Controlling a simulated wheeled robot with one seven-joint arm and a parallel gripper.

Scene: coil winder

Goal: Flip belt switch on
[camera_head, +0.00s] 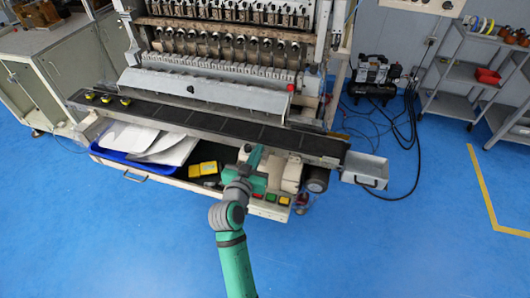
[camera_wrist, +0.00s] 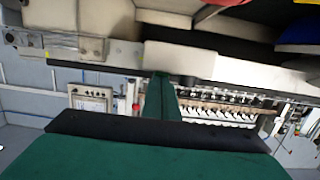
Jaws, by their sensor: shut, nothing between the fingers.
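The coil winder (camera_head: 215,60) has a long black belt (camera_head: 225,126) along its front. Small red, yellow and green buttons (camera_head: 271,198) sit on the lower front, just right of my gripper. I cannot tell which control is the belt switch. My gripper (camera_head: 256,156) is shut and empty, in front of the belt's right half, and hides part of the machine behind it. In the wrist view, upside down, my shut green fingers (camera_wrist: 162,98) point toward the machine. A pale panel with small round fittings (camera_wrist: 90,46) shows at upper left there.
Yellow-topped pieces (camera_head: 106,99) stand on the belt's left end. A blue tray with white sheets (camera_head: 121,157) and a yellow box (camera_head: 203,169) lie under the belt. The blue floor in front is clear.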

